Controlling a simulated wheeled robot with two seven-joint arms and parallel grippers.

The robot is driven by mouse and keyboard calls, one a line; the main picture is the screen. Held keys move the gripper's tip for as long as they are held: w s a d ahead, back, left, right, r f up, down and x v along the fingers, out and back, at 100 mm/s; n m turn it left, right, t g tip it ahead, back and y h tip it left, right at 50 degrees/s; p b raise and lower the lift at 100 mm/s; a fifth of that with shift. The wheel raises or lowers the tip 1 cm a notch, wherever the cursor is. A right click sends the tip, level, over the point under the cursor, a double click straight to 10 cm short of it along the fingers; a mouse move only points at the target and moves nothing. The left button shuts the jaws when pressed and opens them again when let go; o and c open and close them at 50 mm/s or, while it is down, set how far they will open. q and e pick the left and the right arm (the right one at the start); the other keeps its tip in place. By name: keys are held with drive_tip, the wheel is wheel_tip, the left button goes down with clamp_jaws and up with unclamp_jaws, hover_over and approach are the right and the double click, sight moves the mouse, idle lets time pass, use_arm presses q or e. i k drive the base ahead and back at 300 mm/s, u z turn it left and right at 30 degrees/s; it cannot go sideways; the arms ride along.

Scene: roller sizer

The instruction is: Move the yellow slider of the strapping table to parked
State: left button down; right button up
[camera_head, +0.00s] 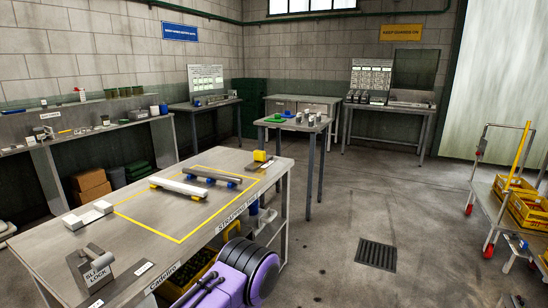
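The strapping table (150,237) fills the left foreground, with its name on a label along the right edge. A yellow block (260,156), which looks like the slider, sits at the table's far right corner by a small dark plate. Any parked mark is too small to read. Neither gripper can be made out. A purple and black part at the bottom centre looks like my own arm and covers part of the table's near side.
Pale blocks (88,217) lie at the left edge. A small table (315,127) stands behind, a cart with yellow crates (528,208) at right. The floor between is clear.

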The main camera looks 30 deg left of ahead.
sight(258, 155)
drive_tip(key=z, duration=0.1)
drive_tip(key=i, duration=0.85)
drive_tip(key=u, duration=0.25)
